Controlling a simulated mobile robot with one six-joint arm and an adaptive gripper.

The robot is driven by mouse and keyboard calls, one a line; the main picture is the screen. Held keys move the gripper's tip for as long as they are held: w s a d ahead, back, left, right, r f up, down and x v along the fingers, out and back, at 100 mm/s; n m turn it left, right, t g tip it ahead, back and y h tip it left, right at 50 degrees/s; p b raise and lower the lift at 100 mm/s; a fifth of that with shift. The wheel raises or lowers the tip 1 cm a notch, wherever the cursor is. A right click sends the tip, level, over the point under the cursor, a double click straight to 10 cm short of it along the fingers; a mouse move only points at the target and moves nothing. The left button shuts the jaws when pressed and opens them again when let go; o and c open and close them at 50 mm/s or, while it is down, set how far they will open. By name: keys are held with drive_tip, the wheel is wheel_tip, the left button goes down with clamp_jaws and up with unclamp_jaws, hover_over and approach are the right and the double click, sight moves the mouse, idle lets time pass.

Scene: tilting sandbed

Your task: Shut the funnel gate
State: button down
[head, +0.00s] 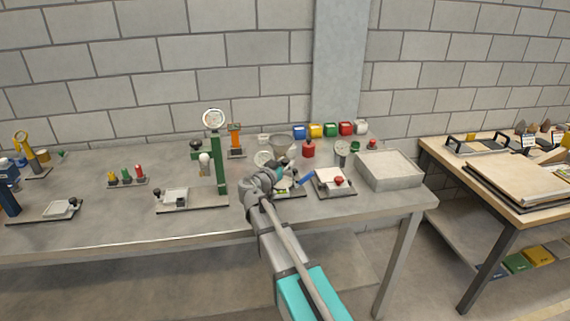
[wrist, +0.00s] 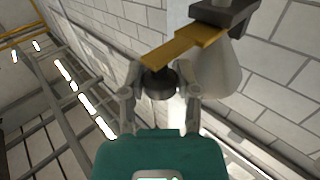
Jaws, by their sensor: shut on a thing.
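My gripper (wrist: 160,97) is shut on a black knob (wrist: 158,84) at the end of a flat brass gate plate (wrist: 170,52). The plate runs from the knob to a dark block (wrist: 236,12) by the narrow end of the pale funnel (wrist: 222,78). A good length of the plate shows outside the block. In the head view my gripper (head: 285,174) is above the grey table at the funnel (head: 278,142); the arm hides the knob and plate there.
A white tray with a red knob (head: 337,181) and a shallow grey bin (head: 389,168) stand to the right. A green stand with a dial (head: 217,160) is at the left. Several coloured containers (head: 330,130) line the back.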

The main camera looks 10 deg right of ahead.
drive_tip(key=shift+w+r, duration=0.1)
drive_tip(key=shift+w, duration=1.1)
drive_tip(key=shift+c, duration=1.7)
unclamp_jaws()
drive_tip(key=shift+w, duration=0.15)
drive_tip(key=shift+s+a, duration=0.15)
drive_tip(key=shift+s, duration=0.15)
drive_tip(key=v, duration=1.1)
drive_tip(key=shift+s+a, duration=0.15)
drive_tip(key=shift+a, duration=0.05)
